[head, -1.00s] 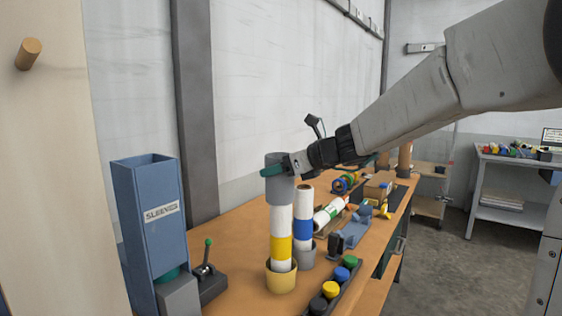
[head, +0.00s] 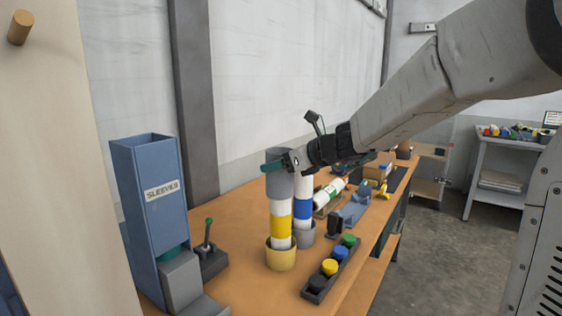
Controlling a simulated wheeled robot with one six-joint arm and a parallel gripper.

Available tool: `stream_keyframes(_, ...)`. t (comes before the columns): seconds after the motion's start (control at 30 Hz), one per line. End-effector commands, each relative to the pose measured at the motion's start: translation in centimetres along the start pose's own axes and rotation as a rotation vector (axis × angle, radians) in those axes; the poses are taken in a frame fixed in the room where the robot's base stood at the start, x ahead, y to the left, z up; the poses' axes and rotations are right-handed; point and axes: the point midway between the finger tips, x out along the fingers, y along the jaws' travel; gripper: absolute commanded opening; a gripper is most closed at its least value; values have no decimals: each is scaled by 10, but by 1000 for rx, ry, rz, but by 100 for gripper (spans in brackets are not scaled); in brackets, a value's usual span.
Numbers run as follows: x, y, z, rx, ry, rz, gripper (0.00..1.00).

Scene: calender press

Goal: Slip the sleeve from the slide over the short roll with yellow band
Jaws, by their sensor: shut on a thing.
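A short white roll with a yellow band (head: 281,226) stands upright in a yellow cup (head: 281,259) on the bench. A grey sleeve (head: 280,185) sits around the upper part of this roll, with white showing between its lower edge and the yellow band. My gripper (head: 277,166) is shut on the sleeve near its top, reaching in from the right. The roll's top is hidden. The blue slide labelled "SLEEVES" (head: 146,187) stands at the left, with something teal low in its opening.
A roll with a blue band (head: 304,209) stands in a grey cup (head: 306,236) close behind on the right. A green-knobbed lever (head: 208,236) is at left.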

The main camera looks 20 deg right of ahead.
Motion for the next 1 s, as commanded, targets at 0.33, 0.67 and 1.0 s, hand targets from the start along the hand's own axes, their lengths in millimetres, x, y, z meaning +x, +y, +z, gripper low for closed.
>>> stream_keyframes(0.33, 0, 0, 0, 0, 0, 0, 92)
stream_keyframes(0.67, -14, 0, 1, -2, -3, -2, 92)
stream_keyframes(1.0, -68, -1, 0, -1, -2, -2, 92)
